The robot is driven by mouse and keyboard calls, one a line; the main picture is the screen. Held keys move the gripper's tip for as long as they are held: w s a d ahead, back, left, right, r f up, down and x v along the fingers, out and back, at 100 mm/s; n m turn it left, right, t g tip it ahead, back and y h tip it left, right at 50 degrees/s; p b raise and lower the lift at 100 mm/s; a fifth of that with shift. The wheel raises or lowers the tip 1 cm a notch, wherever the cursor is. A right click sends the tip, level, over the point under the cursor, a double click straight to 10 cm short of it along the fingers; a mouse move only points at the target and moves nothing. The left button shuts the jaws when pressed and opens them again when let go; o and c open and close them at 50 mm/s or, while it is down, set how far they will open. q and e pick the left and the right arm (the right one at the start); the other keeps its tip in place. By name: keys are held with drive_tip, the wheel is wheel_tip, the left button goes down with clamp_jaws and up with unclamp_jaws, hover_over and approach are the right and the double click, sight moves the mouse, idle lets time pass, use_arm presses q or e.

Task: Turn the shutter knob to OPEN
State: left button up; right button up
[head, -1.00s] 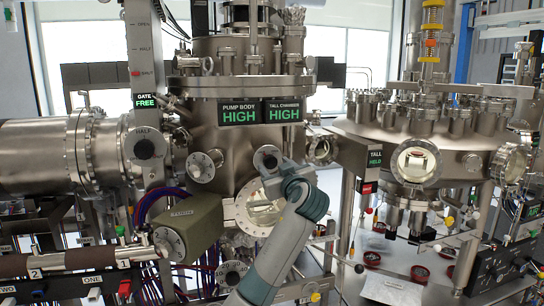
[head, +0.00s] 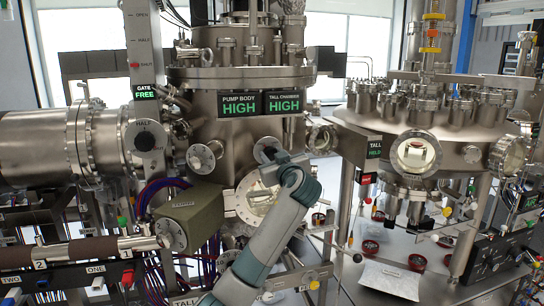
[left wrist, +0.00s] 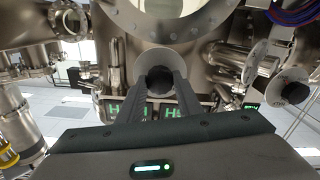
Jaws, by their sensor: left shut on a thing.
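A round dark knob (head: 268,147) sits on the front of the steel chamber, below the HIGH signs; I take it as the shutter knob. My left gripper (head: 277,156) is at the knob, its arm coming up from below. In the left wrist view the knob (left wrist: 160,78) lies between the two fingers of the left gripper (left wrist: 158,85), which are shut on it. The gripper hides part of the knob in the head view. I cannot read any OPEN mark or pointer at this knob. My right gripper is not in view.
A gate knob (head: 147,138) stands to the left under the GATE FREE sign (head: 145,91). A green-grey box (head: 190,219) and a round window (head: 262,199) are close below the gripper. A second chamber (head: 455,135) stands to the right.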

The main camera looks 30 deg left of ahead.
use_arm(q)
drive_tip(key=shift+f+m+b, duration=0.1)
drive_tip(key=shift+m+b, duration=0.6)
drive_tip(key=shift+m, duration=0.5)
drive_tip(key=m, duration=0.2)
drive_tip(key=shift+m, duration=0.3)
drive_tip(key=m, duration=0.3)
drive_tip(key=shift+m, duration=0.3)
drive_tip(key=shift+w+d+m+p, duration=0.1)
drive_tip(key=shift+m+p, duration=0.35)
drive_tip(key=shift+m, duration=1.45)
drive_tip(key=o, duration=1)
drive_tip(key=shift+o, duration=0.2)
